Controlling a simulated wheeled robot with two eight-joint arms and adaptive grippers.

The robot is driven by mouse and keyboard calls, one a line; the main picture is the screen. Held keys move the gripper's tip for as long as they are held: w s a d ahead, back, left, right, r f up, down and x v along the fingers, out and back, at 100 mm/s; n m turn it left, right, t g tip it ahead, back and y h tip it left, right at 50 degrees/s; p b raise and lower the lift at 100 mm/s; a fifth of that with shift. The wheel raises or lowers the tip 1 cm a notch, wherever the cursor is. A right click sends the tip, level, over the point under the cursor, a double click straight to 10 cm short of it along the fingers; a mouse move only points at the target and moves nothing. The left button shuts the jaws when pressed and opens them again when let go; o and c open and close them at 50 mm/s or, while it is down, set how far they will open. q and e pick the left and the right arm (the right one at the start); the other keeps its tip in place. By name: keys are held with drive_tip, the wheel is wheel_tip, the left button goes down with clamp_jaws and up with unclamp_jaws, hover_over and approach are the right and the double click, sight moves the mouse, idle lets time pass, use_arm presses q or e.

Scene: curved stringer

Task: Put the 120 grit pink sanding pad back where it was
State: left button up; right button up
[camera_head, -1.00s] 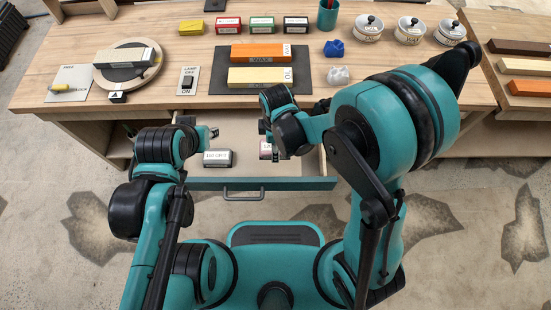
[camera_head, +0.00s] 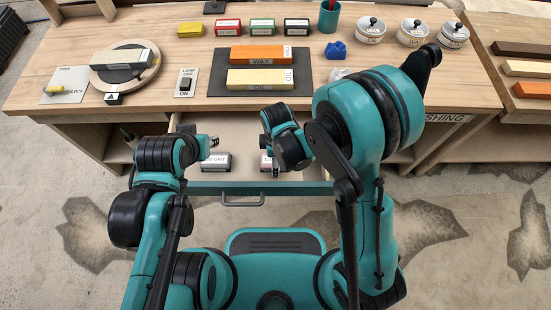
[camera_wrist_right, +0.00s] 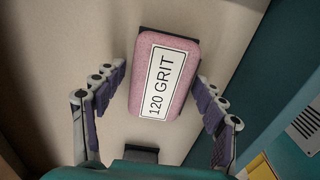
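The pink sanding pad (camera_wrist_right: 165,75), labelled 120 GRIT, lies in the open drawer (camera_head: 320,188) with its label up. In the head view only a small pink part (camera_head: 265,161) shows beside my right gripper (camera_head: 276,172). In the right wrist view this gripper (camera_wrist_right: 160,80) is open. Its fingers stand on both long sides of the pad, with a narrow gap at the left and almost none at the right. My left gripper (camera_head: 214,142) hangs over the drawer's left part. Its fingers are too small to read.
A dark grit block (camera_head: 216,162) lies in the drawer left of the pink pad. The drawer front borders the right gripper's space.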

drive_tip(key=shift+r, duration=0.15)
wheel_tip(320, 180, up, 12)
drive_tip(key=p, duration=0.5)
drive_tip(key=s+d+r+m+t, duration=0.2)
drive_tip(key=d+r+m+t, duration=0.1)
drive_tip(key=d+r+m, duration=0.4)
drive_tip(key=s+d+r+m+t, duration=0.3)
drive_tip(key=d+r+m+t, duration=0.1)
drive_tip(key=d+r+m, duration=0.4)
drive_tip(key=d+m, duration=0.2)
drive_tip(key=m, duration=0.1)
drive_tip(key=shift+d, duration=0.4)
drive_tip(key=shift+s+r, duration=0.1)
